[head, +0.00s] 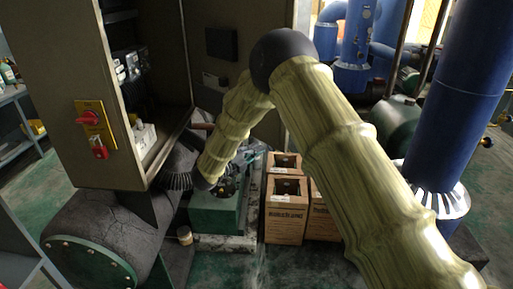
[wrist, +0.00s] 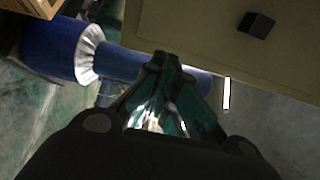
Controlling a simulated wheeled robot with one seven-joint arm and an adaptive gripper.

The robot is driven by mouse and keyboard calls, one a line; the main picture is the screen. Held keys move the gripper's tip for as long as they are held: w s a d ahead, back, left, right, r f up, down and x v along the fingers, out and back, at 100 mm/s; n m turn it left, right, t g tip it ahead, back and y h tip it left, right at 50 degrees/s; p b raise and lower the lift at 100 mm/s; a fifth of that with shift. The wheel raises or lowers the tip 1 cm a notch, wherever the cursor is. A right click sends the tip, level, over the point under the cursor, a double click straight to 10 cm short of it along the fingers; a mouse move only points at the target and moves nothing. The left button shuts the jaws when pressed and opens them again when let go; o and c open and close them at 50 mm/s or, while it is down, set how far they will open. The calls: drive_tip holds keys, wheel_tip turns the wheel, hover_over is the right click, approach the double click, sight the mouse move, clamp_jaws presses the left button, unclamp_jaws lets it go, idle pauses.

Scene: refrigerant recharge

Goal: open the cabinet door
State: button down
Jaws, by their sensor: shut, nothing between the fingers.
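The cabinet (head: 75,50) stands at the left in the head view, with a red switch on a yellow plate on its near face. Its front is open, and electrical parts (head: 128,68) show inside. A broad beige panel (head: 265,50) with a dark block (head: 221,43) stands at the right of the opening; it appears to be the door, swung open. In the wrist view a beige panel (wrist: 200,25) with a black block crosses the top. My gripper (wrist: 165,60) is shut and empty, its tips close to that panel's lower edge; contact cannot be told. My arm partly hides the gripper in the head view.
A dark cracked tank (head: 100,225) lies below the cabinet. A green machine (head: 215,212) and cardboard boxes (head: 285,215) stand on the floor below my arm. Blue pipes (head: 455,90) rise at the right. Green floor is clear at the front middle.

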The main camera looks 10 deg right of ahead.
sight(281, 135)
drive_tip(key=p+x, duration=0.4)
drive_tip(key=x, duration=0.6)
drive_tip(key=shift+r+p, duration=0.15)
drive_tip(key=shift+p, duration=0.25)
drive_tip(key=shift+w+d, duration=0.3)
drive_tip(key=shift+d, duration=0.25)
